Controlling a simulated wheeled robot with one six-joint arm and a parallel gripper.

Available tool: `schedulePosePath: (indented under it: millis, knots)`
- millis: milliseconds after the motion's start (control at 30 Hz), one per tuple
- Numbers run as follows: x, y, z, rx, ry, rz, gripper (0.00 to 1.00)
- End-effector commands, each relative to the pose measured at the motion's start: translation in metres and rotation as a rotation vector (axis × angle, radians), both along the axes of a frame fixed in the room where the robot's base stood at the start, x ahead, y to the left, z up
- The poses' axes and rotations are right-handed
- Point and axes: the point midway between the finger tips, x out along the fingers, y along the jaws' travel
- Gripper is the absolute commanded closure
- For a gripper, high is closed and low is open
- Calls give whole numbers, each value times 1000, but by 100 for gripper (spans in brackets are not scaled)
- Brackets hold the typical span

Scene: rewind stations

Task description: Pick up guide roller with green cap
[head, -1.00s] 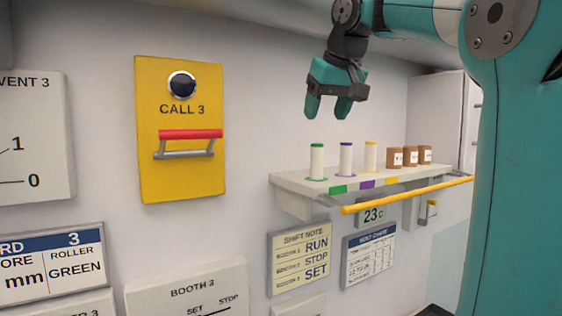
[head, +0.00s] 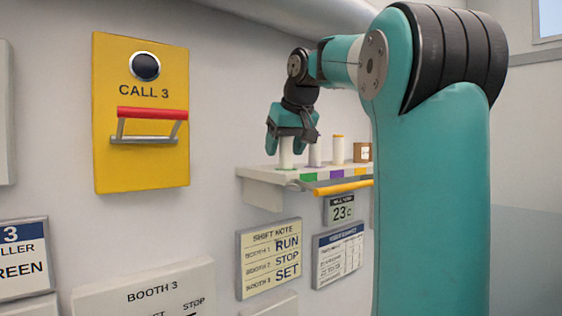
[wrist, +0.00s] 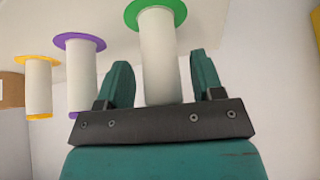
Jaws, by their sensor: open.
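The white guide roller at the green mark (head: 286,158) stands upright at the left end of the shelf; its top is hidden by my gripper (head: 286,148). In the wrist view, this roller (wrist: 158,55) shows with a green disc at its shelf end. My gripper (wrist: 161,65) is open there, with one finger on each side of the roller. I cannot tell whether either finger touches it.
The shelf (head: 262,173) also holds a purple-marked roller (head: 315,152), a yellow-capped roller (head: 338,150) and a brown box (head: 361,152). A yellow rail (head: 343,187) runs along its front. A yellow call panel (head: 141,165) with a red handle is on the wall.

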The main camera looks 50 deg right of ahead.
Motion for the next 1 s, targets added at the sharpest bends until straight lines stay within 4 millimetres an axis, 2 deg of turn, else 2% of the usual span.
schedulePosePath:
  millis: [133, 367, 733, 1000]
  knots:
    - [2, 3, 2, -1, -1, 6, 39]
    - [2, 4, 2, 0, -1, 7, 92]
    - [2, 3, 5, -1, -2, 6, 93]
    - [3, 6, 30, -1, -2, 10, 93]
